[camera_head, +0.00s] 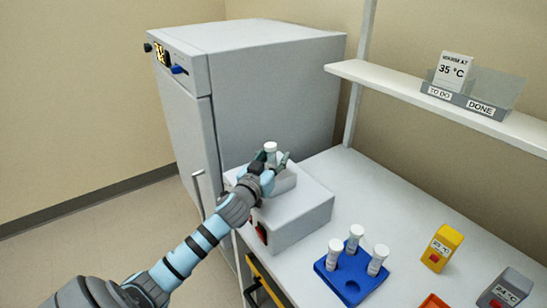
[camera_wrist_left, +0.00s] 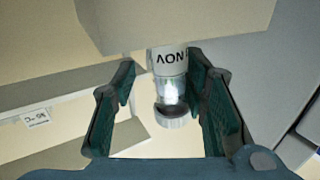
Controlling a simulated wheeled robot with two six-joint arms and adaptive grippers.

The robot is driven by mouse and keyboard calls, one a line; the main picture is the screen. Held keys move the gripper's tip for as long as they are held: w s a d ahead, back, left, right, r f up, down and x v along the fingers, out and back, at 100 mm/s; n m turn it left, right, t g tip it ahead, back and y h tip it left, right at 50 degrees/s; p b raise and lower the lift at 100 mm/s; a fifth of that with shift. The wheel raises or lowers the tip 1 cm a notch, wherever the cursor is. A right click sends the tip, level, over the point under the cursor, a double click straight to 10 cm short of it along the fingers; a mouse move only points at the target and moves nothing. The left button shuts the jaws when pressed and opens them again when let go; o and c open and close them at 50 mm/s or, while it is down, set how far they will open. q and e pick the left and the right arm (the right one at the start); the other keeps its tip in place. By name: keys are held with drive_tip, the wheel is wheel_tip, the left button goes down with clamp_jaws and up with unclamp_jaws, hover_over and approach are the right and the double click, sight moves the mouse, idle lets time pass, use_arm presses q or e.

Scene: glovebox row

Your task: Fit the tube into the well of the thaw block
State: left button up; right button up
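The tube (camera_head: 270,147), with a white cap, stands at the thaw block (camera_head: 286,180), a small light block on top of a white box. In the left wrist view the tube (camera_wrist_left: 170,68) shows a dark-lettered label and its cap; its other end is hidden at the block (camera_wrist_left: 180,22). I cannot tell how deep it sits. My left gripper (camera_head: 271,158) is around the tube with its fingers apart. In the left wrist view a gap shows between the left finger and the tube; the right finger is close beside it. My right gripper is not in view.
A blue rack (camera_head: 350,283) with three capped tubes stands on the white bench (camera_head: 390,215). A yellow device (camera_head: 441,248) and a grey device (camera_head: 505,290) stand to its right. A large grey cabinet (camera_head: 270,90) rises behind. A shelf (camera_head: 430,95) holds a sign and a labelled tray.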

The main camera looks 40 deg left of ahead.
use_arm(q)
drive_tip(key=shift+r, duration=0.1)
drive_tip(key=shift+s, duration=0.1)
drive_tip(key=shift+s, duration=0.3)
drive_tip(key=b+v, duration=0.1)
drive_tip(key=v, duration=0.9)
drive_tip(key=shift+s+d, duration=0.15)
drive_tip(key=shift+s, duration=0.1)
drive_tip(key=shift+s+d, duration=0.1)
drive_tip(key=shift+s, duration=0.3)
